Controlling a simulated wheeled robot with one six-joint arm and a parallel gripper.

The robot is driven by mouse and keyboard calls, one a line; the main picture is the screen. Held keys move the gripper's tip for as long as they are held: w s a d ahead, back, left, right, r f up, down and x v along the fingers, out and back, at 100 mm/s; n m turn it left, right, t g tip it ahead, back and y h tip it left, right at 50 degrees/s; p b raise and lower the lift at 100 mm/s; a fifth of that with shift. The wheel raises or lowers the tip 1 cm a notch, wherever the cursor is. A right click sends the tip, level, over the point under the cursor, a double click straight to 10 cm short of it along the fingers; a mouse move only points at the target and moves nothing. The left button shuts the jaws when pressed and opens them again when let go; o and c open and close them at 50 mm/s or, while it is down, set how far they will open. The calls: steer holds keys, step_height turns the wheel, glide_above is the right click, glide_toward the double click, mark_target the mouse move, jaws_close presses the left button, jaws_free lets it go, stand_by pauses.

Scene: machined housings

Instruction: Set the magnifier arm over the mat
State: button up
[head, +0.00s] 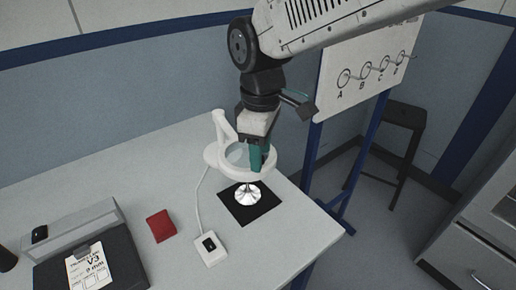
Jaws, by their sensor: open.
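The magnifier is white, with a ring-shaped head (213,158) around a clear lens and a short arm (222,126) rising behind it. In the head view the ring overlaps the back left of the black square mat (266,209). A shiny metal part (246,196) shows on the mat, just below the ring's front rim. My gripper (261,157) points down with teal fingers at the right side of the ring. It is open, and its fingers hide part of the ring. I cannot tell whether they touch it.
A white cord runs from the magnifier to a small switch box (211,250) on the white table (165,180). A red cloth or pad (161,226) lies left of it. A dark case with a labelled card (88,268) stands front left. A lettered hook board (365,70) stands behind right.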

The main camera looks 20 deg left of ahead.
step_height(320, 180, up, 8)
steer(key=shift+f, duration=0.25)
steer(key=shift+s+d+f+m, duration=0.1)
steer(key=shift+f+m, duration=0.1)
steer(key=shift+m, duration=0.2)
steer(key=s+d+f+m, duration=0.1)
steer(key=s+d+m, duration=0.3)
steer(key=d, duration=0.8)
steer(key=s+d+f+m+t, duration=0.1)
steer(key=s+d+m, duration=0.4)
steer(key=d, duration=0.8)
steer(key=s+d+f+m, duration=0.1)
steer(key=s+d+m, duration=0.3)
steer(key=d+m, duration=0.4)
steer(key=d, duration=0.5)
steer(key=shift+s+d+f, duration=0.2)
steer(key=shift+s, duration=0.2)
